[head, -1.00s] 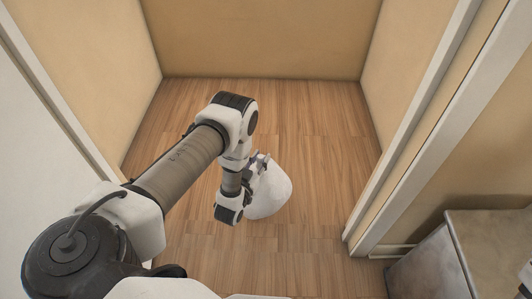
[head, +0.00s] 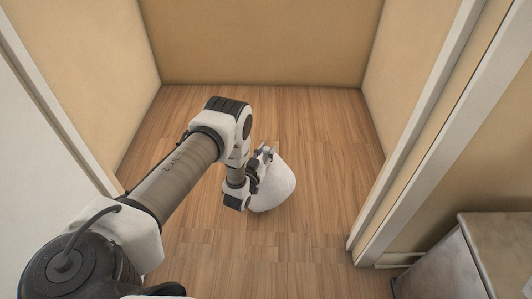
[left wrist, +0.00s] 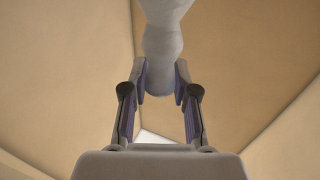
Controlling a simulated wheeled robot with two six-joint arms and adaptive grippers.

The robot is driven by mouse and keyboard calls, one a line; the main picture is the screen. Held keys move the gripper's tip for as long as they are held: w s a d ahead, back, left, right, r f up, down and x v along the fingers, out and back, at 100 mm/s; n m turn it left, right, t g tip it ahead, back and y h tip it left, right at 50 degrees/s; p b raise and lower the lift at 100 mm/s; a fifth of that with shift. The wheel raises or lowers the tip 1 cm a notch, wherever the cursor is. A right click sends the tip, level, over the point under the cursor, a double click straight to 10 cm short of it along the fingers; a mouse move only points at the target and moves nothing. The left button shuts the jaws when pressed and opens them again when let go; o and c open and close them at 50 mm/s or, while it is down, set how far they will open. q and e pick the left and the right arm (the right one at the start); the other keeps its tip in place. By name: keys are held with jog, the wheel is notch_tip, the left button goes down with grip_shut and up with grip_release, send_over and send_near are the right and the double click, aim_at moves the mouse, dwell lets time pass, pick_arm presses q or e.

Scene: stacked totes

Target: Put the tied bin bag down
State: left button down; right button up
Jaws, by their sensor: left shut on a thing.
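The tied bin bag (head: 273,187) is a white, rounded bag in the head view, just right of my left gripper (head: 264,158). In the left wrist view, the bag's narrow tied neck (left wrist: 160,70) is between the two fingers of my left gripper (left wrist: 160,88), which is shut on it. The bag widens beyond the neck, out of the top of that view. My arm and gripper hide part of the bag's left side in the head view. I cannot tell whether the bag touches the floor. My right gripper is not in view.
A small alcove with a wooden floor (head: 325,160) and tan walls (head: 265,40) lies ahead. White door frames (head: 400,150) stand on both sides. A grey cabinet (head: 500,240) stands at the lower right. The floor around the bag is clear.

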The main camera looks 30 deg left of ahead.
pick_arm(q)
jog(key=c, duration=0.9)
grip_release()
jog(key=shift+r, duration=0.1)
jog(key=shift+s+p, duration=0.3)
jog(key=shift+s, duration=0.05)
jog(key=s+d+f+g+h+p, duration=0.1)
jog(key=s+d+g, duration=0.3)
jog(key=s, duration=0.5)
jog(key=s+d+f+g+h+p, duration=0.15)
jog(key=s+d+g, duration=0.3)
jog(key=s, duration=0.45)
jog(key=s+d+f+g+p, duration=0.1)
jog(key=s+d+g+p, duration=0.1)
jog(key=s+d+g, duration=0.45)
jog(key=s+r+m+g, duration=0.1)
jog(key=s+r, duration=0.3)
jog(key=s, duration=0.8)
jog(key=shift+s+a+g, duration=0.15)
jog(key=shift+a+g, duration=0.3)
jog(key=shift+g, duration=0.45)
